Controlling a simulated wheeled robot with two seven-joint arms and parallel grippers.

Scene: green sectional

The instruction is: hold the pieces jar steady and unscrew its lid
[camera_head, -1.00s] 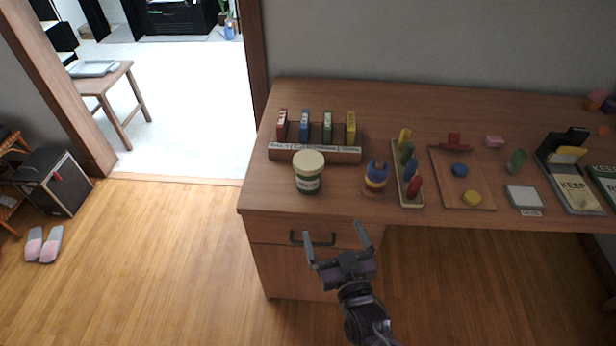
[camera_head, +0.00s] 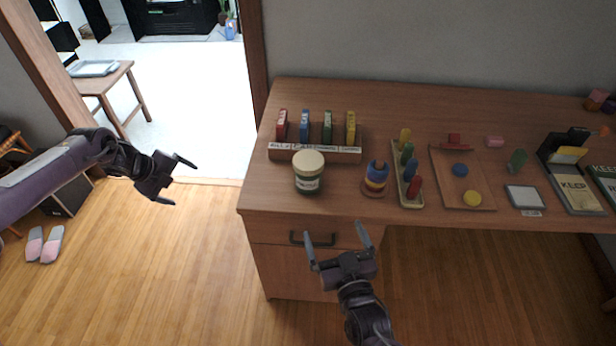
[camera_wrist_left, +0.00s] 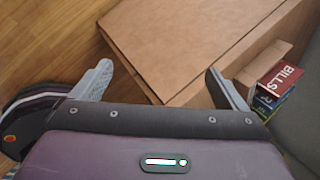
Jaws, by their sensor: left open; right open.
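The pieces jar (camera_head: 308,181) stands upright on the desk near its left front corner. It is dark green with a pale label, and its cream lid (camera_head: 309,160) is on top. My left gripper (camera_head: 185,182) is open and empty, out over the floor to the left of the desk and apart from the jar. In the left wrist view its two fingers (camera_wrist_left: 160,82) are spread, with the desk's corner beyond them; the jar is not seen there. My right gripper (camera_head: 338,244) is open and empty in front of the desk drawer, below and to the right of the jar.
A wooden rack (camera_head: 315,153) with several coloured boxes stands just behind the jar. A ring stacker (camera_head: 376,180) and a peg board (camera_head: 408,185) stand to its right. The desk's left edge beside the jar is clear.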

